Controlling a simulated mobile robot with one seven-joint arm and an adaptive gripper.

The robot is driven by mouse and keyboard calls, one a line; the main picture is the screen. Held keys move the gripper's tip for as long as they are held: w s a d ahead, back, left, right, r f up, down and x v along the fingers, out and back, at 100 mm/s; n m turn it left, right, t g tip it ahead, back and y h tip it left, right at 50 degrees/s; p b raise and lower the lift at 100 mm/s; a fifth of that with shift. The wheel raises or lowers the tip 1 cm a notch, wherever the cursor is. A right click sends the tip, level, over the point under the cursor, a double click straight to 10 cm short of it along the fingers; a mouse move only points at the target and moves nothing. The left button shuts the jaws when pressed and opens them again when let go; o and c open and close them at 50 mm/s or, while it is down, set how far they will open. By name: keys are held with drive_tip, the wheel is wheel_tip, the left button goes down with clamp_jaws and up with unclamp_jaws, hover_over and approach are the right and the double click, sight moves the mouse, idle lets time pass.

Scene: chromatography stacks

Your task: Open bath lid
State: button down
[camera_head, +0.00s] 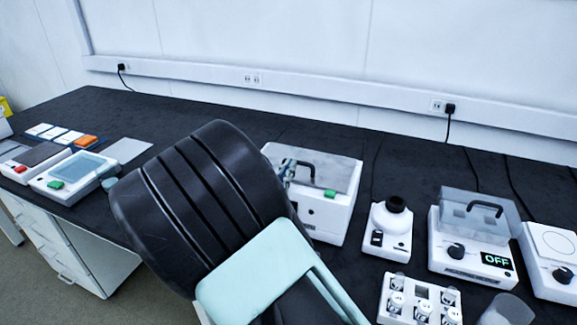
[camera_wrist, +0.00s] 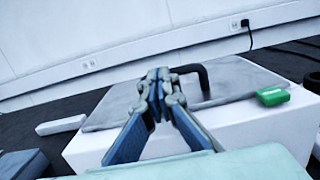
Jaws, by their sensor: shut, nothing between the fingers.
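A white box with a flat grey lid (camera_head: 335,177) stands on the bench right of my arm in the head view. The lid (camera_wrist: 238,80) is down, and a black arched handle (camera_wrist: 203,72) stands on it. My gripper (camera_wrist: 158,76) is shut and empty, its fingertips at the handle's left end and hiding it. I cannot tell whether they touch. In the head view my gripper (camera_head: 286,172) shows partly behind my wrist. A second white unit (camera_head: 470,245) with an "OFF" display has a closed clear lid (camera_head: 478,212) with a black handle.
A green block (camera_wrist: 272,96) sits at the grey lid's front right edge. A white device with a black top (camera_head: 390,228) and a vial rack (camera_head: 420,300) stand to the right. A scale-like device (camera_head: 75,172) stands left. A wall runs behind.

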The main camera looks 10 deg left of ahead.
sight(298, 166)
drive_tip(key=shift+w+d+r+g+p, duration=0.15)
drive_tip(key=shift+r+g+p, duration=0.1)
drive_tip(key=shift+r+p, duration=0.55)
drive_tip(key=shift+w+a+r+g+p, duration=0.2)
drive_tip(key=shift+r+p, duration=0.25)
drive_tip(key=shift+p, duration=0.5)
drive_tip(key=r+g+p, duration=0.1)
drive_tip(key=p, duration=0.1)
drive_tip(key=w+r+g+p, duration=0.1)
drive_tip(key=r+p, duration=0.1)
drive_tip(key=p, duration=0.1)
drive_tip(key=w+r+g+p, duration=0.1)
drive_tip(key=p, duration=0.2)
drive_tip(key=shift+d+r+y, duration=0.2)
drive_tip(key=shift+d+y, duration=0.1)
drive_tip(key=shift+d, duration=0.05)
drive_tip(key=w+d+r+g+p, duration=0.1)
drive_tip(key=w+r+p, duration=0.4)
drive_tip(key=w, duration=0.7)
drive_tip(key=shift+w+d+r+g, duration=0.3)
drive_tip(key=shift+r+g, duration=0.15)
drive_tip(key=shift+g, duration=0.1)
drive_tip(key=shift+s+r, duration=0.1)
